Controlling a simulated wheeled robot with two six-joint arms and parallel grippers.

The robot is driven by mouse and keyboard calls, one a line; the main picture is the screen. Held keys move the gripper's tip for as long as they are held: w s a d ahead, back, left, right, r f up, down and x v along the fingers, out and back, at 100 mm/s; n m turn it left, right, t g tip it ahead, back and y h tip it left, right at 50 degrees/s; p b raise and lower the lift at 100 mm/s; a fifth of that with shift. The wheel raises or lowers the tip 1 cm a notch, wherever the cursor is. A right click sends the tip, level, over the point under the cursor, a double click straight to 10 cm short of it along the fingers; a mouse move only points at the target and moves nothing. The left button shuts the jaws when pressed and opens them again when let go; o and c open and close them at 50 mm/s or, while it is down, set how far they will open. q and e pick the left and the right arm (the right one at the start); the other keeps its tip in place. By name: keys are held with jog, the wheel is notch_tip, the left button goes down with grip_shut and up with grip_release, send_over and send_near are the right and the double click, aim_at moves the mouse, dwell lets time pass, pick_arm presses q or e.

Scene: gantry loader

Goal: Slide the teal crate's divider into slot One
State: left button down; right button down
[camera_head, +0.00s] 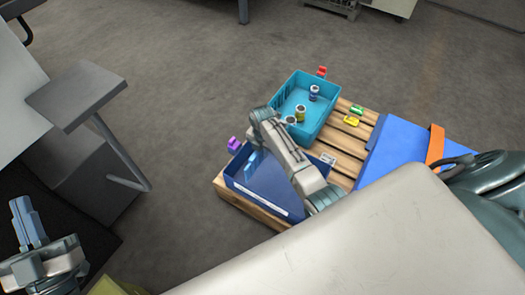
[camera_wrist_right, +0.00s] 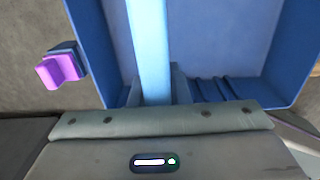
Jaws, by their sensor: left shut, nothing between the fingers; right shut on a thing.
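A teal crate (camera_head: 330,80) stands on the wooden pallet (camera_head: 345,150) with several small cans in it. Nearer me is a dark blue crate (camera_head: 250,197), also seen in the wrist view (camera_wrist_right: 288,60). My right gripper (camera_wrist_right: 152,98) is shut on a light blue divider (camera_wrist_right: 148,45). The divider is over or in the blue crate and runs away from the gripper; its lower edge and seating are hidden. Dark slot ribs (camera_wrist_right: 212,90) show on the crate wall to the right. In the head view my arm covers part of the crate. My left gripper (camera_head: 24,208) is shut and empty, far left.
A purple clip (camera_head: 233,144) is outside the blue crate's left corner. Green (camera_head: 356,110) and yellow (camera_head: 351,121) pieces lie beside the teal crate, and a red one (camera_head: 321,71) is behind it. A blue box with an orange strap (camera_head: 435,146) is at right.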

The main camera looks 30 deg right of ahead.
jog(key=p, duration=0.2)
jog(key=shift+a+p, duration=0.15)
jog(key=shift+p, duration=0.2)
dwell(1.9)
dwell(0.4)
jog(key=shift+f+b, duration=4.05)
jog(key=shift+f, duration=2.15)
jog(key=c, duration=1.3)
grip_release()
jog(key=shift+o, duration=0.5)
jog(key=shift+s, duration=0.1)
jog(key=o, duration=1.2)
